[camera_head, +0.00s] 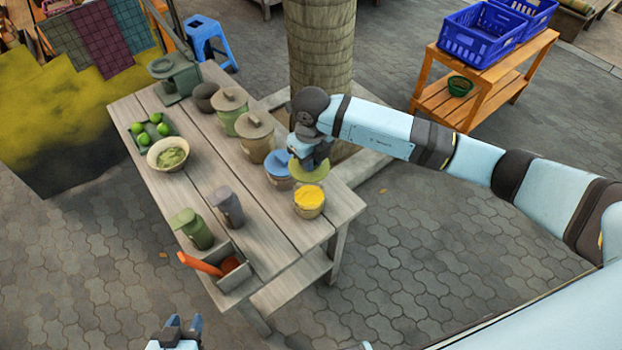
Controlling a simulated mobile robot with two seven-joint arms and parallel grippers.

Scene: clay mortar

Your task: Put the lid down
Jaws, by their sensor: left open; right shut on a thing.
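My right gripper (309,158) is shut on a round olive-green lid (309,172) and holds it above the table's right part. The lid hangs just behind and above an open tan pot (309,208) with yellow contents. I cannot tell whether the held lid touches anything. My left gripper (182,326) is open and empty at the bottom edge, in front of the table and away from it.
The wooden table (205,165) also bears lidded jars (256,138), a bowl (171,154), a tray of green fruit (143,130), canisters (228,207) and a box with an orange-handled tool (233,268). A post (320,50) stands behind. The table's middle planks are mostly clear.

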